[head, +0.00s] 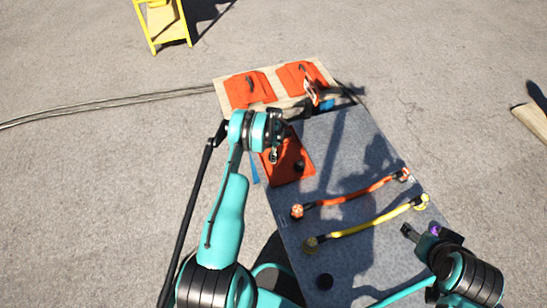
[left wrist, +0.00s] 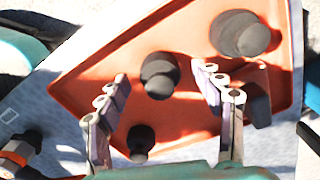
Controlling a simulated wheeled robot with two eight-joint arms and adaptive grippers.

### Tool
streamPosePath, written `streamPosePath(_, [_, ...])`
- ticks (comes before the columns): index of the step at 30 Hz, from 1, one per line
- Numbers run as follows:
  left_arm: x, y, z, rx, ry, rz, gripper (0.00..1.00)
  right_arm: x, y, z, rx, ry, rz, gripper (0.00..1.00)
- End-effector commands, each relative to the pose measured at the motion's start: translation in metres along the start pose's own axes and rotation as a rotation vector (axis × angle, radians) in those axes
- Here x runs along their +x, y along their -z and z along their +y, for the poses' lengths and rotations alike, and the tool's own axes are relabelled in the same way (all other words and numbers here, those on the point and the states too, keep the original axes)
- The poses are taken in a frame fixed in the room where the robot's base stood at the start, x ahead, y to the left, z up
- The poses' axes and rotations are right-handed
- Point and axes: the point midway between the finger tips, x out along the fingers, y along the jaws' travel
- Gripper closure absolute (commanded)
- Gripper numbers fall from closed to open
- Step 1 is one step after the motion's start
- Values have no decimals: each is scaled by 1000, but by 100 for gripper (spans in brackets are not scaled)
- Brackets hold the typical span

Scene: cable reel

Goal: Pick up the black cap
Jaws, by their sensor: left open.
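An orange tray (head: 290,178) lies on the grey table, with a black cap (head: 299,165) showing beside my left gripper (head: 275,152). In the left wrist view the tray (left wrist: 95,85) holds a black cap (left wrist: 160,75) in the middle, a larger one (left wrist: 240,35) at upper right and a smaller one (left wrist: 140,142) lower down. My left gripper (left wrist: 161,72) is open above the tray. The middle cap appears between its fingertips; I cannot tell the height gap. My right gripper (head: 413,233) is over the right table edge; its fingers are too small to judge.
An orange cable (head: 350,195) and a yellow cable (head: 370,222) cross the grey table (head: 345,150). Two orange cases (head: 250,88) lie on the far wooden board. A yellow stand (head: 165,25) is farther off.

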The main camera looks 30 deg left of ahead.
Motion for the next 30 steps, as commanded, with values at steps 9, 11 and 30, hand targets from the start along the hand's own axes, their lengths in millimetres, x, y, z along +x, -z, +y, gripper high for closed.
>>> streamPosePath(9, [-2,0,0,0,0,0,75,-1,1,0,0,0,0,37])
streamPosePath(11, [-2,0,0,0,0,0,84,-1,1,0,0,0,0,37])
streamPosePath(30, [-45,0,0,0,0,0,84,-20,15,0,0,0,0,37])
